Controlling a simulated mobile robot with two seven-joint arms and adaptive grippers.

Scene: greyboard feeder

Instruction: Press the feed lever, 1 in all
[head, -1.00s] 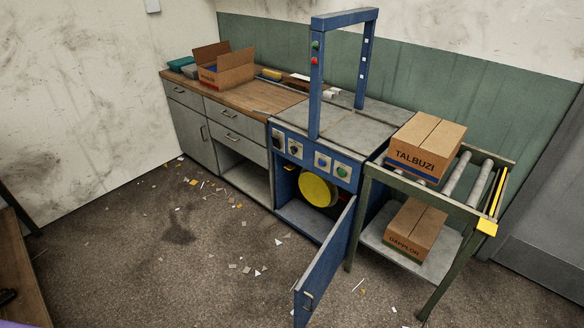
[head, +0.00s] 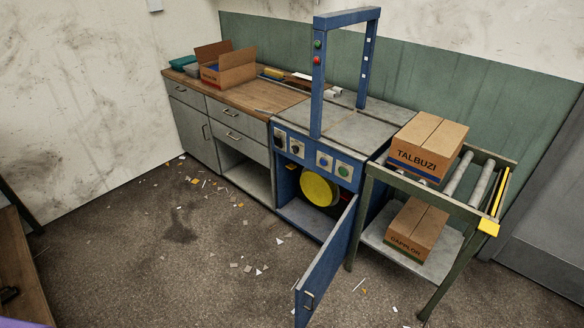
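The blue strapping machine (head: 349,187) stands at the middle, with a tall blue arch (head: 316,90) over its grey top. Its front door (head: 325,262) hangs open toward me. Inside the open front is a round yellow reel (head: 319,188). A small yellow piece (head: 292,167) shows at the upper left of the opening; I cannot tell whether it is the feed lever. Neither of my grippers is in view.
A roller stand (head: 451,208) at the right holds a TALBUZI box (head: 428,148), with another box (head: 416,229) on its lower shelf. A wooden-topped cabinet (head: 232,117) with an open box (head: 224,68) stands left. The floor in front is open, scattered with scraps.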

